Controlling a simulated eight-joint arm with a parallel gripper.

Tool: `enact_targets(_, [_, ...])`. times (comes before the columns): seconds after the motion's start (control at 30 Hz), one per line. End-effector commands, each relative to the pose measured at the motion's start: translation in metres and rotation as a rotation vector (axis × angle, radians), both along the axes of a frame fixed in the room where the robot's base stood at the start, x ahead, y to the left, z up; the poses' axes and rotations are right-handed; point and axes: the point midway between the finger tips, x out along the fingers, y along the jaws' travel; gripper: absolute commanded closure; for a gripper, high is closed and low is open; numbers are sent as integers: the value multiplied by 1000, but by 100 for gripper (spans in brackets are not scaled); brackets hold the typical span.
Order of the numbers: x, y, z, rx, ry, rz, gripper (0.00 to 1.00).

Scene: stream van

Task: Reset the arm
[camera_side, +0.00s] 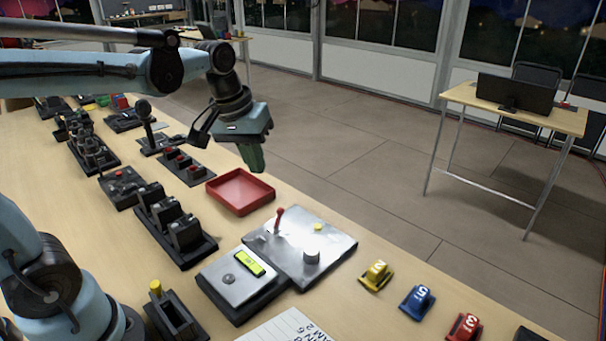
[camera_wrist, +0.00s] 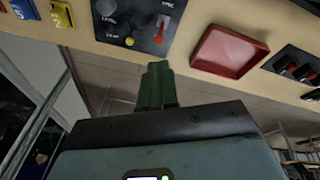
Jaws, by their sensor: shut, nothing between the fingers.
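My gripper (camera_side: 258,158) hangs above and behind the red tray, near the far edge of the table, with its green fingers pointing down. The fingers are together with nothing between them. In the wrist view my gripper (camera_wrist: 157,70) shows its green fingers closed, with the red tray to the right and the control panel above. My arm reaches in from the left in the side view. The gripper touches nothing that I can see.
The red tray (camera_side: 240,192) is empty. Several black switch units line the table's left.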

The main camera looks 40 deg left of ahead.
Motion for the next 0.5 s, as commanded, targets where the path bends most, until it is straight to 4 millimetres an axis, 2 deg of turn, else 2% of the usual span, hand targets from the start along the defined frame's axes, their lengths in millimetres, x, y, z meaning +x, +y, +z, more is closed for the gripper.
enact_targets(0.03, [-11,-5,-3,21,-38,-45,100])
enact_targets(0.2, [-37,-16,-14,97,-169,-200,100])
enact_targets(0.5, [-64,-27,-37,205,-328,-382,100])
